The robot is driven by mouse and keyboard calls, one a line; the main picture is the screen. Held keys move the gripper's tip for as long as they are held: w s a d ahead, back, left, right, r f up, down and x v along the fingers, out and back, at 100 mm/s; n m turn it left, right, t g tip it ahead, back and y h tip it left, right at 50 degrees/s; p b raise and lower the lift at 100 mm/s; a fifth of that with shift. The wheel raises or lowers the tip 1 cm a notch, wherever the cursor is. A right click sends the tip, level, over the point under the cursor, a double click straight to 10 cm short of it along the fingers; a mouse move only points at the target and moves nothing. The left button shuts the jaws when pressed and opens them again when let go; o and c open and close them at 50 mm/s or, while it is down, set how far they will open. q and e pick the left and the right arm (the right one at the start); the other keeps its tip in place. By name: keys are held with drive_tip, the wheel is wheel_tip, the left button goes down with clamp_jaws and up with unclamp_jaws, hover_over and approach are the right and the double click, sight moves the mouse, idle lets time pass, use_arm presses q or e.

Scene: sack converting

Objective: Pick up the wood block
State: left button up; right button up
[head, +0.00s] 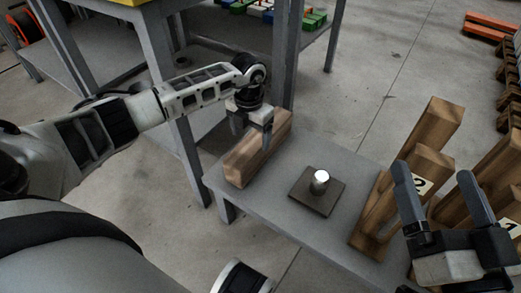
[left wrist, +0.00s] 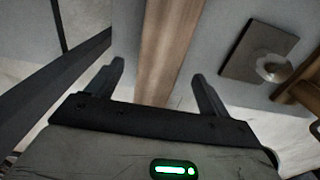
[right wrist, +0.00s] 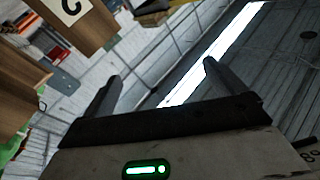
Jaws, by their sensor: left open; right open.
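The wood block (head: 254,155) is a long brown bar lying on the left end of the grey table (head: 290,222). My left gripper (head: 252,128) is over the block, pointing down, with its fingers either side of it. In the left wrist view the block (left wrist: 165,50) runs between the two open fingertips (left wrist: 160,72), with a gap on each side. Whether the fingers touch it cannot be told. My right gripper (head: 432,178) is open and empty at the lower right, in front of the numbered wooden stands; its fingers (right wrist: 160,72) point upward to the ceiling.
A dark square plate with a metal peg (head: 320,182) sits on the table right of the block. Wooden stands marked 2 (head: 422,186) and 1 (head: 512,226) stand at the right. A grey table leg (head: 287,62) rises just behind the left gripper.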

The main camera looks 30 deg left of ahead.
sight(251, 145)
use_arm(q)
wheel_tip(251, 145, down, 3)
drive_tip(key=shift+r+b, duration=0.1)
drive_tip(key=shift+b, duration=0.25)
drive_tip(key=shift+f, duration=0.3)
drive_tip(key=f+b, duration=0.3)
drive_tip(key=f, duration=0.1)
drive_tip(key=shift+s+f, duration=0.2)
drive_tip(key=shift+w+r, duration=0.1)
drive_tip(key=c, duration=1.6)
drive_tip(key=shift+c, duration=0.2)
use_arm(e)
wheel_tip(251, 145, up, 7)
drive_tip(key=s+n+t+y, duration=0.1)
drive_tip(key=n+y, duration=0.5)
drive_tip(key=n, duration=0.3)
drive_tip(key=shift+s+r+t+y, duration=0.2)
drive_tip(key=shift+t+y, duration=0.2)
